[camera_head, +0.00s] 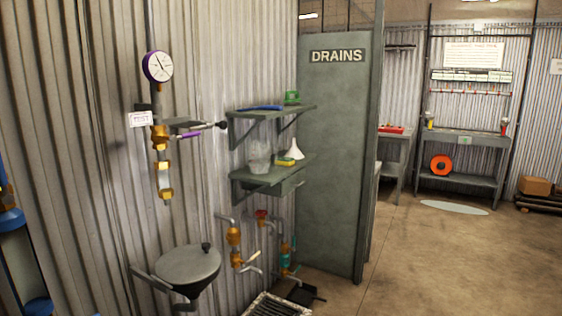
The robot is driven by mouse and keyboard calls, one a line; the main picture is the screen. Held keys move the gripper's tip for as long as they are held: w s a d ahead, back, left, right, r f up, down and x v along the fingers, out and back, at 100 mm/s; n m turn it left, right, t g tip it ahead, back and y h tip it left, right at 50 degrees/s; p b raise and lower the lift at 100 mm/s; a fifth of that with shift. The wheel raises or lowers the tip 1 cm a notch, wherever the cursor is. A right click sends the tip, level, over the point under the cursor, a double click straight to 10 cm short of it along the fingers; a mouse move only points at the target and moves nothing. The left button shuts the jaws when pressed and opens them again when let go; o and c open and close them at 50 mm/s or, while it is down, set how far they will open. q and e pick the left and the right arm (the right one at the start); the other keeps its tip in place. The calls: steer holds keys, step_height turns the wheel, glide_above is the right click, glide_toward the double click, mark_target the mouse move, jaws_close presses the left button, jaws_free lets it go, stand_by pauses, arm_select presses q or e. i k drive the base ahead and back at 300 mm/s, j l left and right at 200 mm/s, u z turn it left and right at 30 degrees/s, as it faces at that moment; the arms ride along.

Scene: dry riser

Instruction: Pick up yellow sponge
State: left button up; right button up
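The yellow sponge (285,162) appears as a small yellow block with a darker edge on the lower green wall shelf (262,180). It lies near the shelf's right part, just in front of a white funnel (296,149) and to the right of a clear container (259,158). The sponge is small in the picture, and whether it touches the funnel I cannot tell. Neither of my grippers is in view.
The upper shelf (300,110) holds a blue item and a green item. The green DRAINS partition (335,160) stands right of the shelves. Below are pipes with valves (234,238), a round grey basin (188,266) and a floor grate (275,306). Open floor (430,260) lies right.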

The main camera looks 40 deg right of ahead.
mark_target(282, 160)
steer(key=i+l+u, duration=0.2)
steer(key=l, duration=0.7)
steer(key=i+l+u, duration=0.25)
steer(key=l, duration=0.75)
steer(key=i+l+u, duration=0.2)
steer(key=l, duration=0.75)
steer(key=l+u, duration=0.2)
steer(key=l, duration=0.8)
